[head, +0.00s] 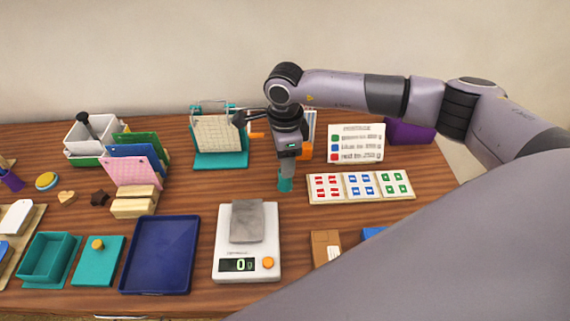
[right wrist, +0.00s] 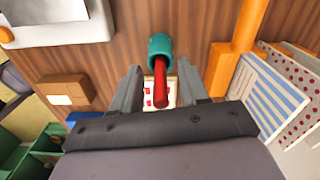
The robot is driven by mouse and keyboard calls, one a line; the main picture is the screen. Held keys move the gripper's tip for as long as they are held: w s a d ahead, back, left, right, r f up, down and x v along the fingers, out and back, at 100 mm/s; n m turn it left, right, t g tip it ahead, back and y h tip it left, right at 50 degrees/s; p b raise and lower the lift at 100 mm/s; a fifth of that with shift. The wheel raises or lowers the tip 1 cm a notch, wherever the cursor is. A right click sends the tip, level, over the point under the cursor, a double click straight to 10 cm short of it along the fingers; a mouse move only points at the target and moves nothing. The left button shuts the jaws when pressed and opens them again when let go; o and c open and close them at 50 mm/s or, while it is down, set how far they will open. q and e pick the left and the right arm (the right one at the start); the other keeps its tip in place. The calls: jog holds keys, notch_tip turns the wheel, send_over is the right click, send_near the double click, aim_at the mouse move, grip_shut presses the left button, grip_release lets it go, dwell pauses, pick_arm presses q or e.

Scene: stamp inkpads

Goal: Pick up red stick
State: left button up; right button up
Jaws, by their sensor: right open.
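The red stick (right wrist: 160,88) stands in a small teal holder (right wrist: 159,47) and points up toward the camera in the right wrist view. The teal holder also shows in the head view (head: 285,184), on the table behind the scale; the stick is hidden there by my gripper. My right gripper (head: 287,170) points down right over the holder. In the right wrist view my right gripper (right wrist: 162,75) is open, with one finger on each side of the stick. My left gripper is not in view.
A white scale (head: 247,270) reading 0 with a grey block on it stands in front. A card tray (head: 360,198) lies to the right, with a sign (head: 356,143) behind. A teal stand (head: 222,159) is behind left; a blue tray (head: 160,255) lies front left.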

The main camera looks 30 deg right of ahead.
jog(key=shift+f, duration=0.15)
grip_shut()
notch_tip(320, 180, up, 20)
jog(key=b, duration=0.1)
dwell(0.6)
